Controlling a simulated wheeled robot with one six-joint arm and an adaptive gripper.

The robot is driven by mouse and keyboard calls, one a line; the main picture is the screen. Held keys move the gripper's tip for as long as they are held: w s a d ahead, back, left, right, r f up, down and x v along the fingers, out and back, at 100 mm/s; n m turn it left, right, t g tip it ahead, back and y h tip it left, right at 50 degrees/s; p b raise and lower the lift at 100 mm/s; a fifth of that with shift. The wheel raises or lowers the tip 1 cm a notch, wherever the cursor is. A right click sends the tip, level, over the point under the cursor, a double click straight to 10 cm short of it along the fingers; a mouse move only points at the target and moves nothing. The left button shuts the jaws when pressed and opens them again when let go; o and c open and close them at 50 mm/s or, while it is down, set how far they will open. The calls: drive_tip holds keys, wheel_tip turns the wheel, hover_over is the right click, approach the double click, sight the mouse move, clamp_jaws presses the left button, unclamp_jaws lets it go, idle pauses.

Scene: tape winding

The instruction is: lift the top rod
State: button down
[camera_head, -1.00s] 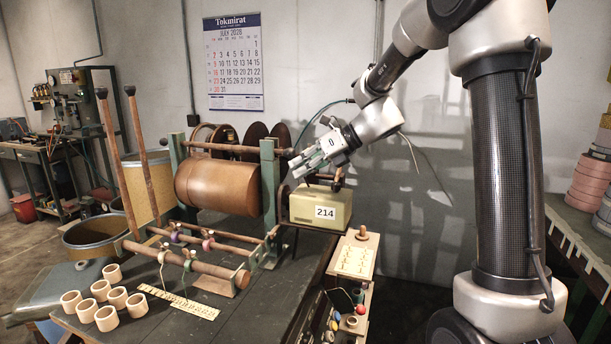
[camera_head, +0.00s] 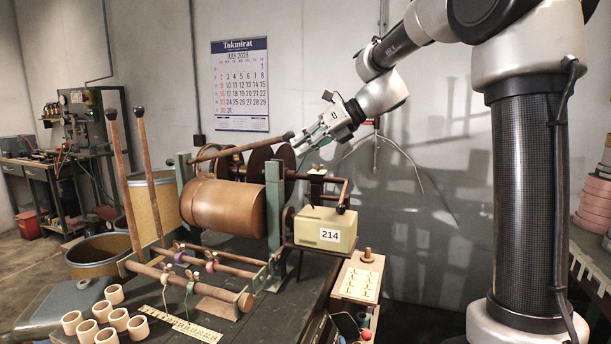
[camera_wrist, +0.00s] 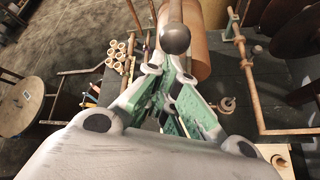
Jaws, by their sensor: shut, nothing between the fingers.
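The top rod (camera_head: 240,146) is a long brown rod above a brown roller (camera_head: 225,206). In the head view it slants, with its right end raised above the right green post (camera_head: 274,205) and its left end near the left post. In the wrist view its round ball end (camera_wrist: 175,39) faces me. My gripper (camera_head: 301,142) is at that raised right end, its fingers pointing left. In the wrist view my gripper (camera_wrist: 172,72) has its green-padded fingertips just below the ball. It is shut with nothing between the fingers; I cannot tell whether the fingertips touch the rod.
A beige counter box (camera_head: 325,229) marked 214 and a crank handle (camera_head: 345,188) stand below my gripper. Several cardboard rings (camera_head: 117,320) and a ruler (camera_head: 190,328) lie at the front left of the bench. Two upright ball-topped rods (camera_head: 145,170) stand at the left.

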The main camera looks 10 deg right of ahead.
drive_tip(key=w+a+r, duration=0.2)
drive_tip(key=a+r, duration=0.2)
drive_tip(key=r, duration=0.3)
drive_tip(key=w+a+r, duration=0.3)
drive_tip(key=a+r, duration=0.1)
drive_tip(key=r, duration=0.4)
drive_tip(key=w+a+r, duration=0.2)
drive_tip(key=a+r, duration=0.1)
drive_tip(key=r, duration=0.5)
drive_tip(key=shift+w+a+r, duration=0.25)
drive_tip(key=shift+w+a, duration=0.15)
drive_tip(key=v, duration=1.2)
